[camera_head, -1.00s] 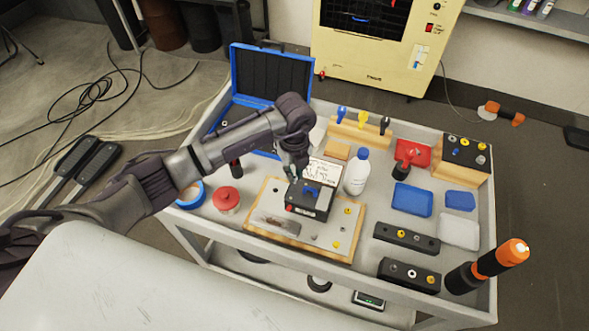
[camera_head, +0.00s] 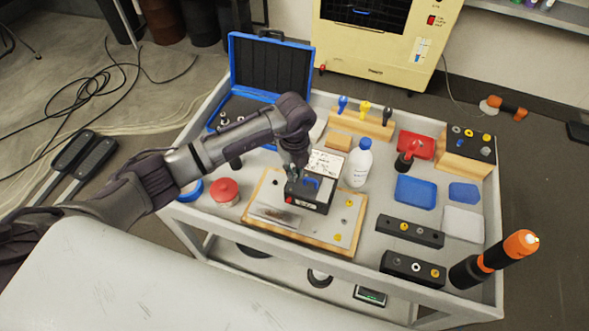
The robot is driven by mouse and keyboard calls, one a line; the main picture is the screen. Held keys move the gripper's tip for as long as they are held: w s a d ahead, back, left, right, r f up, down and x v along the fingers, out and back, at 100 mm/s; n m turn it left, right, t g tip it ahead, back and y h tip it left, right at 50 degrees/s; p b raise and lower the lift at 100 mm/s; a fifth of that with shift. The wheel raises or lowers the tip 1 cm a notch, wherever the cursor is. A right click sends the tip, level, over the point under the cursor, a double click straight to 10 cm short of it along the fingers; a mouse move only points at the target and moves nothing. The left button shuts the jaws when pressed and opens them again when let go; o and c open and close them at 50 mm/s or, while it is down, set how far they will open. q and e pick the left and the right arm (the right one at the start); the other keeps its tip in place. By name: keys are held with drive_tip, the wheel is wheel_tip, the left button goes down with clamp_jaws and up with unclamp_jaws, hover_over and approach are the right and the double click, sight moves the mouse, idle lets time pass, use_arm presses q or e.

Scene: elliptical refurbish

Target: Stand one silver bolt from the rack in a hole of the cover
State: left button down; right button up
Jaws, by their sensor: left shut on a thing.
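My left gripper (camera_head: 292,177) comes down over the left back part of a black box (camera_head: 318,198) with a blue part on top. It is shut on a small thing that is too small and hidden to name. The box, perhaps the one with the cover, stands on a wooden-edged board (camera_head: 341,257). Two black racks, a nearer one (camera_head: 403,276) and a farther one (camera_head: 410,238), lie to the right with small silver and yellow pieces in them. My right gripper is not in view.
A white bottle (camera_head: 359,166) stands close behind the box. A red-lidded jar (camera_head: 225,191) is at left, an open blue case (camera_head: 272,94) behind. An orange-black tool (camera_head: 497,258) stands at the front right corner of the cart. Blue trays (camera_head: 415,191) lie at right.

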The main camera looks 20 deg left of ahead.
use_arm(q)
drive_tip(key=shift+r, duration=0.2)
drive_tip(key=shift+f, duration=0.3)
idle(0.4)
drive_tip(key=shift+f+b, duration=0.65)
drive_tip(key=shift+b, duration=0.05)
idle(0.9)
drive_tip(key=c, duration=1.1)
unclamp_jaws()
drive_tip(key=shift+o, duration=0.2)
wheel_tip(320, 180, up, 12)
